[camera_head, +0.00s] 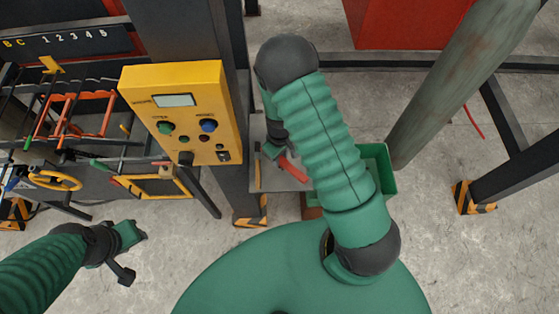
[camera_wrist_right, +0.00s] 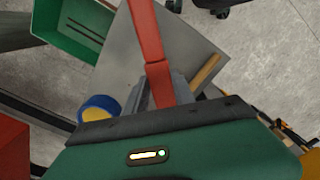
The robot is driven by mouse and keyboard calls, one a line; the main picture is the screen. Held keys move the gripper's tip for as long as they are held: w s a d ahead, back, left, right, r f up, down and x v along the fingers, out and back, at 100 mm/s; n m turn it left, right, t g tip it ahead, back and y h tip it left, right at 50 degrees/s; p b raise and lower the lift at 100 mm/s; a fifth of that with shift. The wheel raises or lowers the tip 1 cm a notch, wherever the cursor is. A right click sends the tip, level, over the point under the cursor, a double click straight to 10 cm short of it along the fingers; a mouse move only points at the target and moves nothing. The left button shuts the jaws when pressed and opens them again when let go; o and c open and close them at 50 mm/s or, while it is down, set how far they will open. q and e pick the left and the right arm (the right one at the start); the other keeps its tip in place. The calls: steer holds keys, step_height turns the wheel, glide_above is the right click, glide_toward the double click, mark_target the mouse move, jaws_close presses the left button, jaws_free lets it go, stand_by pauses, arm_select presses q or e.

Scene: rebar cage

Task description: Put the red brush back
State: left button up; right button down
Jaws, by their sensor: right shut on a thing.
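The red brush (camera_wrist_right: 150,40) shows as a long red bar in the right wrist view, running from the top edge down between my right fingers. My right gripper (camera_wrist_right: 162,92) is shut on it above a grey tabletop (camera_wrist_right: 190,42). In the head view the red brush (camera_head: 293,169) sticks out to the lower right of my right gripper (camera_head: 275,150), partly hidden by my right arm. I cannot make out its bristles. My left gripper (camera_head: 128,252) is open and empty over the floor at the lower left.
A green bin (camera_wrist_right: 80,32) is beside the tabletop. A blue-and-yellow roll (camera_wrist_right: 98,107) and a wooden handle (camera_wrist_right: 206,73) lie near my right gripper. A yellow control box (camera_head: 185,110) on a dark post stands left of the tabletop. A thick pipe (camera_head: 462,80) slants at the right.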

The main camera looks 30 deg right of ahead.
mark_target(281, 158)
steer(key=f, duration=0.3)
steer(key=shift+s+a+p, duration=0.1)
steer(key=shift+a+p, duration=0.1)
steer(key=shift+p, duration=0.1)
steer(key=shift+f, duration=0.35)
steer(key=shift+d, duration=0.2)
steer(key=c, duration=1.1)
jaws_free()
steer(key=shift+d+f, duration=0.1)
steer(key=shift+d, duration=0.25)
steer(key=shift+o, duration=0.2)
steer(key=shift+a, duration=0.15)
